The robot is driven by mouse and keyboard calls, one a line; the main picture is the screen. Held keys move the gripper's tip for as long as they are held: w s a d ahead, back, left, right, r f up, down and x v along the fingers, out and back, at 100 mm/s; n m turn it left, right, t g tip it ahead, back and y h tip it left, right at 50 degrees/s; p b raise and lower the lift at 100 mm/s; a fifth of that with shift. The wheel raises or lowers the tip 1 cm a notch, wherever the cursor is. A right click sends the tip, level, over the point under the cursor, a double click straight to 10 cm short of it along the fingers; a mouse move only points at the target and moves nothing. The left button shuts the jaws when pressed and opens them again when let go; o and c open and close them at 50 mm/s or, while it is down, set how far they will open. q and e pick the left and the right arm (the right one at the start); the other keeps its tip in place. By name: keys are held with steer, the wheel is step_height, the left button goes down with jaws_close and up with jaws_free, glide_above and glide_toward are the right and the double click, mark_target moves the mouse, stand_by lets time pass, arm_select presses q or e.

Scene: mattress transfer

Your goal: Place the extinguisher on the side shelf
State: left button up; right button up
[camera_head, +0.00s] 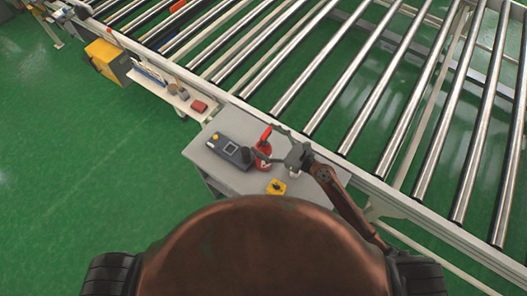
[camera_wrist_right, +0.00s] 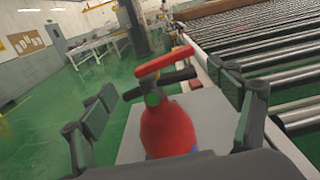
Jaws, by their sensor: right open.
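The red extinguisher (camera_head: 264,153) stands upright on a grey table (camera_head: 216,166) in the head view. My right gripper (camera_head: 270,143) is at it, its fingers open on either side of its upper part. In the right wrist view the extinguisher (camera_wrist_right: 167,128), with its red and black handles, stands between the spread fingers of my right gripper (camera_wrist_right: 165,120). I cannot tell whether a finger touches it. A narrow white side shelf (camera_head: 173,94) runs along the conveyor frame, up and left of the table. My left gripper is not in view.
A dark handheld device (camera_head: 229,150) and a yellow block (camera_head: 276,187) lie on the table. A red box (camera_head: 199,106) and small grey items sit on the shelf. The roller conveyor (camera_head: 345,85) fills the right side. Green floor (camera_head: 75,170) is clear at left.

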steer(key=shift+a, duration=0.1)
steer(key=c, duration=2.1)
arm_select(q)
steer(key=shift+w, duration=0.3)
arm_select(e)
steer(key=shift+w+r, duration=0.1)
steer(key=shift+r, duration=0.05)
steer(key=shift+c, duration=0.6)
